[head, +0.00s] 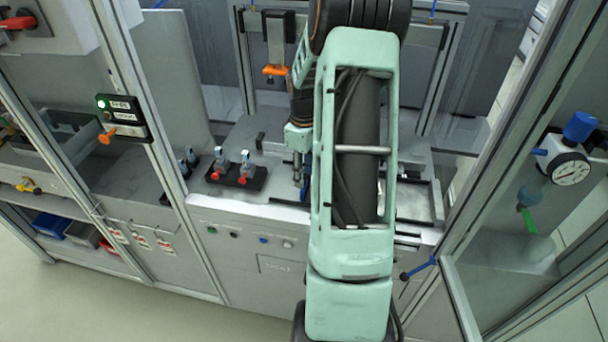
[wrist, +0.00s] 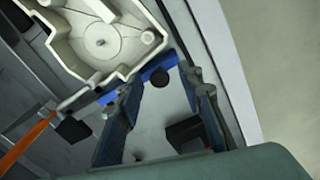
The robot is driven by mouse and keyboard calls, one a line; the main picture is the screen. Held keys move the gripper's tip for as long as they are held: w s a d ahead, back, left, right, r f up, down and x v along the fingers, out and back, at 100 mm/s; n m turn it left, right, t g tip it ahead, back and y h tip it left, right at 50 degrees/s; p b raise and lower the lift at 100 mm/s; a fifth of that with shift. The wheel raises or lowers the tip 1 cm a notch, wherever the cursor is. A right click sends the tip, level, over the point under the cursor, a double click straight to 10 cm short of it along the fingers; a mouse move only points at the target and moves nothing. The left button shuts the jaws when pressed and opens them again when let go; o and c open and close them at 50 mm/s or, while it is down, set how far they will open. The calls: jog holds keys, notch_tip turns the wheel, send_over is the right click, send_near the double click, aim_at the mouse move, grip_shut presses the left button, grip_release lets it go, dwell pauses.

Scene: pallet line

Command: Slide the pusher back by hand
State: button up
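My gripper (wrist: 163,88) is open in the wrist view, its two blue-padded fingers apart. A round black knob (wrist: 160,80) shows between the fingertips; whether they touch it I cannot tell. A blue bar (wrist: 142,81) lies just beyond the knob, along the edge of a cream cast housing (wrist: 102,38). The bar and knob look like the pusher, but how they join is not clear. In the head view my gripper (head: 302,178) points down over the front of the grey machine bed (head: 278,211), partly hidden by my arm, which also covers the pusher.
Two red-handled toggle clamps (head: 233,167) stand on the bed left of my gripper. An orange-handled part (head: 275,70) hangs behind. Frame posts (head: 150,110) flank the opening. A pressure gauge (head: 571,171) is at the right. An orange strip (wrist: 28,142) lies left in the wrist view.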

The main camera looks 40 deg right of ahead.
jog(key=shift+f, duration=0.65)
grip_shut()
